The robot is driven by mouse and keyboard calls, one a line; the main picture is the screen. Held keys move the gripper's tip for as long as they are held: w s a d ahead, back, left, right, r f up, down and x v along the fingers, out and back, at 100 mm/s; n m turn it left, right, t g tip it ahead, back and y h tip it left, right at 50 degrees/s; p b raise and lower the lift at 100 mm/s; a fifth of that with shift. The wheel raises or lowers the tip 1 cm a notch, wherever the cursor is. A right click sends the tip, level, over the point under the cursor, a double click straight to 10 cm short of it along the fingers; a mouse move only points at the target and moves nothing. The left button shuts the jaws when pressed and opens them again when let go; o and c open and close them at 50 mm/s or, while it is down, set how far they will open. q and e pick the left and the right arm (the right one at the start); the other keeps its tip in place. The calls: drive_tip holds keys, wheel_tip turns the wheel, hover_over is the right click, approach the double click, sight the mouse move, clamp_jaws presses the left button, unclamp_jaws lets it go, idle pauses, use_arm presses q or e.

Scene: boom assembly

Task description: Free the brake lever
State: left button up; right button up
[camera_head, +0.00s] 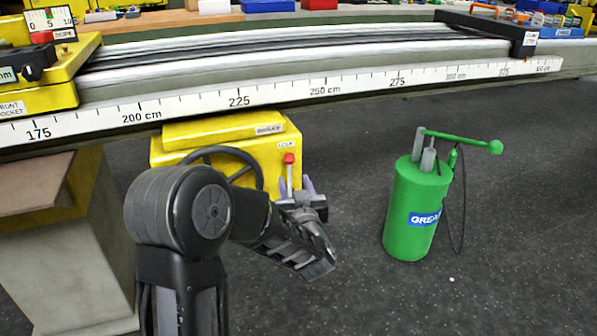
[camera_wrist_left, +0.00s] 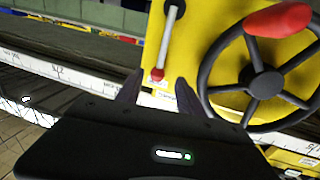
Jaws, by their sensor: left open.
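The brake lever (camera_head: 289,172) is a short metal rod with a red knob on the front of a yellow winch box (camera_head: 262,155), just under a small label. In the left wrist view the lever (camera_wrist_left: 168,38) ends in its red knob, which appears in line with the gap between my fingertips. My left gripper (camera_head: 296,183) is open, with its two dark fingers pointing at the lever from just below the knob in the head view. In the left wrist view the gripper (camera_wrist_left: 157,88) holds nothing; whether a finger touches the knob I cannot tell. My right gripper is out of view.
A black handwheel (camera_wrist_left: 262,82) with a red grip (camera_wrist_left: 278,19) is beside the lever. The boom with its centimetre scale (camera_head: 240,99) runs above the box. A green grease pump (camera_head: 405,215) stands on the dark floor to the right, with free floor around it.

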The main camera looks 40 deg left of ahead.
sight(290, 166)
use_arm(q)
drive_tip(key=shift+w, duration=0.1)
drive_tip(key=b+x, duration=0.2)
drive_tip(key=x, duration=0.5)
drive_tip(key=shift+f, duration=0.2)
drive_tip(key=shift+w+a+r, duration=0.1)
drive_tip(key=shift+w+a, duration=0.15)
drive_tip(key=shift+c, duration=0.4)
clamp_jaws()
idle(0.6)
